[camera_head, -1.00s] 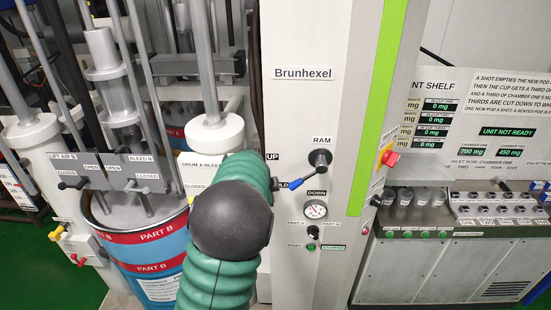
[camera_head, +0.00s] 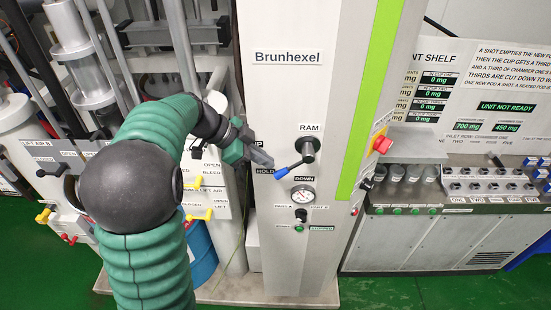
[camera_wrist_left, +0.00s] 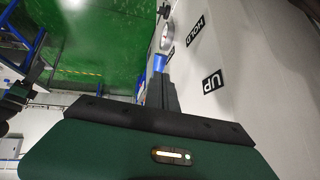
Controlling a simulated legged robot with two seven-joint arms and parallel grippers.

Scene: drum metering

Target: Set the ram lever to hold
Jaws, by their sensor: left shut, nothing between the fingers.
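The ram lever (camera_head: 295,161) is a black hub and rod with a blue tip, below the RAM label on the white Brunhexel column. It slants down-left, its blue tip just right of the HOLD label (camera_head: 264,170) and above-left of the DOWN label (camera_head: 303,180). The exact setting is hard to tell. My left gripper (camera_head: 268,163) is shut and empty, its fingertips just up-left of the blue tip. In the left wrist view the fingers (camera_wrist_left: 161,94) point at the blue tip (camera_wrist_left: 159,62), partly covering it; contact cannot be told.
A round gauge (camera_head: 303,194) and a small black knob (camera_head: 301,215) sit below the lever. A red emergency knob (camera_head: 382,145) is on the column's right side. The shelf panel (camera_head: 480,100) stands at right. Drum valves with yellow handles (camera_head: 44,215) are at left.

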